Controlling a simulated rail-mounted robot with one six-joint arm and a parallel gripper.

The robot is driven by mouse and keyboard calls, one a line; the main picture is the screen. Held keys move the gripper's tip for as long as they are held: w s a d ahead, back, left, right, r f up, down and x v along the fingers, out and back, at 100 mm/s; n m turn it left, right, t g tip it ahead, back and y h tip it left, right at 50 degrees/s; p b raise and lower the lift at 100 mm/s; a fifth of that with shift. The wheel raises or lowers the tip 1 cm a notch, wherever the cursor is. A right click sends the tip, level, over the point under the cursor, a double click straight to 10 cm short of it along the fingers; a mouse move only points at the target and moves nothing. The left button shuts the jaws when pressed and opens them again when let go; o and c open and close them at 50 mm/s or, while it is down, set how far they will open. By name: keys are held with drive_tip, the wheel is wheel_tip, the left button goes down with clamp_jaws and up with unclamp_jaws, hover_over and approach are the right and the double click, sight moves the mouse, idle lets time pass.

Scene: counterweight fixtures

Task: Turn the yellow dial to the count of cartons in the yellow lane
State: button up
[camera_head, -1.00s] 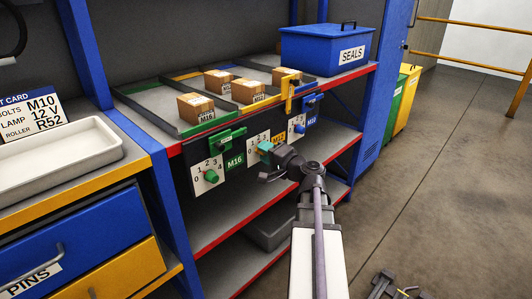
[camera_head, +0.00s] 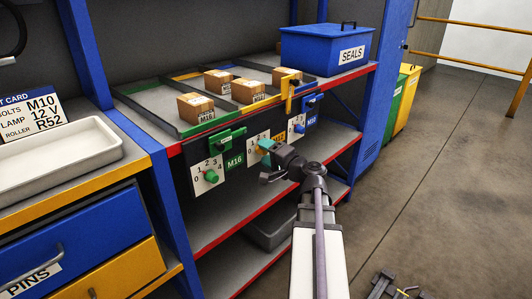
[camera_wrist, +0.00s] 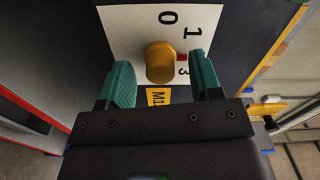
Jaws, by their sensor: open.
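The yellow dial (camera_wrist: 160,62) shows in the wrist view on a white number plate (camera_wrist: 128,32). Its red mark lies between the 1 and the 3; no 2 shows, perhaps behind a finger. My gripper (camera_wrist: 165,78) is open, with a teal finger on either side of the dial and visible gaps between. In the head view my gripper (camera_head: 264,152) is at the middle panel and hides the dial. Two cartons, one farther back (camera_head: 219,81) and one nearer (camera_head: 248,91), appear to stand in the yellow lane (camera_head: 188,76), though the dividers are hard to follow.
A carton (camera_head: 196,107) stands in the green lane and another (camera_head: 286,77) appears in the blue lane. A green dial (camera_head: 211,176) is left of my gripper. A blue SEALS box (camera_head: 325,48) is behind.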

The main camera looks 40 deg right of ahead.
drive_tip(key=s+d, duration=0.1)
drive_tip(key=s, duration=0.9)
drive_tip(key=shift+s, duration=0.2)
